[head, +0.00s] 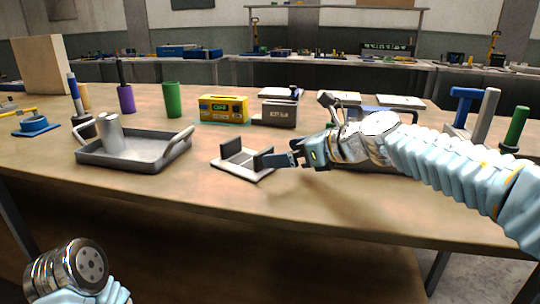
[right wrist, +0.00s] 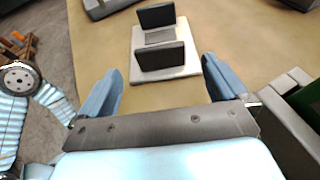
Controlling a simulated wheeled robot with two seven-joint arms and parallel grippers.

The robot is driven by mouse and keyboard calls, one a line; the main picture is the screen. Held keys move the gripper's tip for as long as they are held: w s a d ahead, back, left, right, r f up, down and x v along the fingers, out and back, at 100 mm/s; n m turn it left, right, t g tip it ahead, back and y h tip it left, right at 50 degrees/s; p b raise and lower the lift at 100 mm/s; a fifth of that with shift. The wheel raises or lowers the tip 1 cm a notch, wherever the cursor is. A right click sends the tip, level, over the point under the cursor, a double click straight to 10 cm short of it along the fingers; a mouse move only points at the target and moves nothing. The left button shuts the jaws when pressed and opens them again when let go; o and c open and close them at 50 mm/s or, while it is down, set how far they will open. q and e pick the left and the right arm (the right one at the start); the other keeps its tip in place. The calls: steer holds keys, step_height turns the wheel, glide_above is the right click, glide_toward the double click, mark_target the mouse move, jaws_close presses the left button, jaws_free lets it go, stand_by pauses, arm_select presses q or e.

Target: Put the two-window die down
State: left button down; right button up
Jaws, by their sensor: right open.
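A pale base plate with two dark upright plates and a grey patch between them (head: 243,172) sits on the table in front of my right gripper. It also shows in the right wrist view (right wrist: 190,68), just beyond the fingertips. I cannot tell for sure whether this is the two-window die; no windows are clear in it. My right gripper (head: 292,159) is open, and nothing shows between its fingers in the right wrist view (right wrist: 161,88). Its fingertips are close to the base plate's near side. My left gripper is not in view; only part of my left arm shows at lower left.
A grey tray (head: 97,157) with a metal cylinder (head: 109,133) stands left. A yellow device (head: 222,110) and a grey box (head: 279,114) stand behind. A green cylinder (head: 173,99) is farther back. Pale flat plates (head: 400,101) lie at the back right. The front table strip is clear.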

steer(key=shift+v, duration=2.35)
